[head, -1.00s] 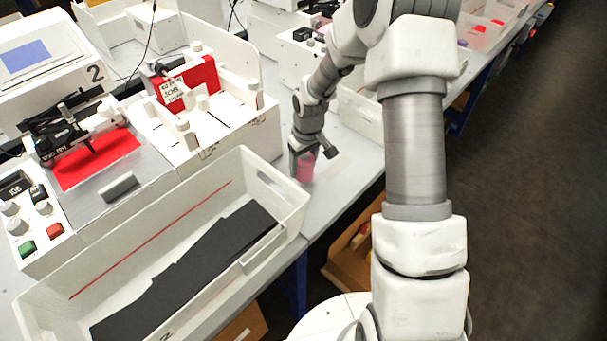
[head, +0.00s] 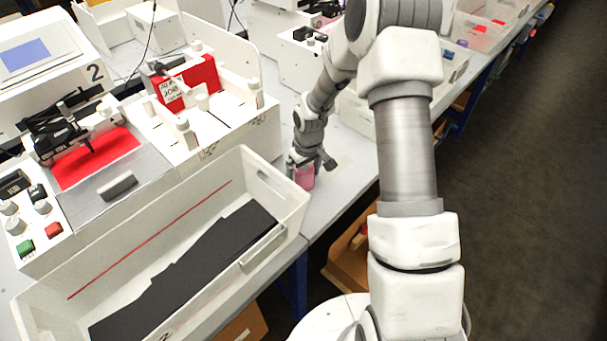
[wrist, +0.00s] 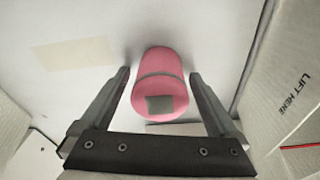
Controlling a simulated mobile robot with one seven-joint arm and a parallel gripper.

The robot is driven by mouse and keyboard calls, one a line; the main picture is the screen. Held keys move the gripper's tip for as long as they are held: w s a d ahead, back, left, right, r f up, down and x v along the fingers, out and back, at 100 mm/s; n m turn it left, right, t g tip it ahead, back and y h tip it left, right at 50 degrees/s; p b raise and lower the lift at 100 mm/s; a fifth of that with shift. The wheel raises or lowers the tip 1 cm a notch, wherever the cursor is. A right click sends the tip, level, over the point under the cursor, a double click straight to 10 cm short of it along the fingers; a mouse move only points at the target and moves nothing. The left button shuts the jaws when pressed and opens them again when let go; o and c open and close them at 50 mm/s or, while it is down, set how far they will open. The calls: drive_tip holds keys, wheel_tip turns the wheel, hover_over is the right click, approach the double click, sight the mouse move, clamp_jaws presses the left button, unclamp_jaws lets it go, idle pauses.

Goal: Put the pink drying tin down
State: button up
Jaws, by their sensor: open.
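The pink drying tin (wrist: 159,82) stands on the grey table between the two fingers of my gripper (wrist: 159,92) in the wrist view. Gaps show between the tin and both fingers. The tin has a grey square on its end and a dark band. In the head view the tin (head: 304,177) is on the table just past the end of the white tray, with my gripper (head: 311,163) over it, partly hiding it. My gripper is open.
The white tray (head: 300,205) with dark sheets stands close by on the left. Plotter 2 (head: 115,185) is behind it. A pale patch (wrist: 73,55) lies on the table near the tin. The table's edge is close on the right.

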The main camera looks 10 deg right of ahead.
drive_tip(key=shift+r, duration=0.1)
drive_tip(key=r, duration=0.4)
drive_tip(key=s+r, duration=0.1)
drive_tip(key=r, duration=0.3)
drive_tip(key=r+p, duration=0.1)
drive_tip(key=r, duration=0.3)
drive_tip(key=shift+s+d+r, duration=0.1)
drive_tip(key=shift+s+d, duration=0.1)
drive_tip(key=shift+d, duration=0.1)
drive_tip(key=s+r+m+t, duration=0.4)
drive_tip(key=s+r, duration=1.8)
drive_tip(key=s, duration=0.3)
drive_tip(key=shift+h, duration=0.3)
